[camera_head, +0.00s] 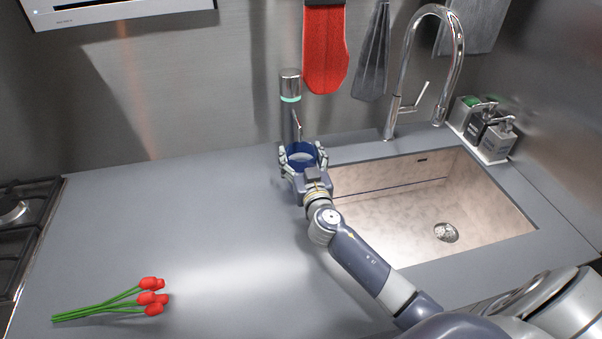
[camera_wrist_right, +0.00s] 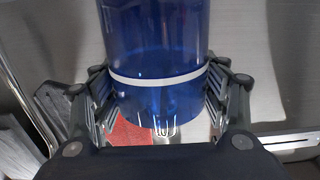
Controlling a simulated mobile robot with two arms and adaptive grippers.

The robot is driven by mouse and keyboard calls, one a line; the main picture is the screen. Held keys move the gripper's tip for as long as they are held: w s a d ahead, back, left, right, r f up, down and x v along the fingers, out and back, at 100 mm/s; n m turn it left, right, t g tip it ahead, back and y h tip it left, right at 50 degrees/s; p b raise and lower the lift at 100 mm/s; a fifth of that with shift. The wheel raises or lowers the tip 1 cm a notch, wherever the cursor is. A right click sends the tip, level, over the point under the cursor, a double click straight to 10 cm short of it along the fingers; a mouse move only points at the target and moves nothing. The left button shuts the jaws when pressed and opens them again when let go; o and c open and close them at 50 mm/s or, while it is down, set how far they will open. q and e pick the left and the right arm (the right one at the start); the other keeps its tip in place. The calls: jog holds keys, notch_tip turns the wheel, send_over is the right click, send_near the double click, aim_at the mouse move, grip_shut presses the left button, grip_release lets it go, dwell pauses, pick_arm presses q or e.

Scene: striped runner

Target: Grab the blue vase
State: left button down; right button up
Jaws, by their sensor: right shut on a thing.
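The blue vase (camera_head: 301,154) stands on the grey counter near the back wall, left of the sink. It is glassy blue with a white band, and fills the middle of the right wrist view (camera_wrist_right: 155,40). My right gripper (camera_head: 303,158) is shut on the vase, with one finger on each side of it; the fingers also show in the right wrist view (camera_wrist_right: 158,95). The vase's lower part is hidden by the gripper in the head view. My left gripper is not in view.
Red flowers (camera_head: 150,297) with green stems lie on the counter (camera_head: 200,220) at front left. A metal cylinder (camera_head: 290,100) stands just behind the vase. The sink (camera_head: 400,210) with its tall faucet (camera_head: 460,50) is at right. A stove (camera_head: 15,210) is at far left. The middle counter is clear.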

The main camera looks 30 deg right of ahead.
jog(key=c, duration=0.4)
jog(key=shift+r, duration=0.1)
jog(key=shift+c, duration=0.2)
jog(key=shift+r, duration=0.1)
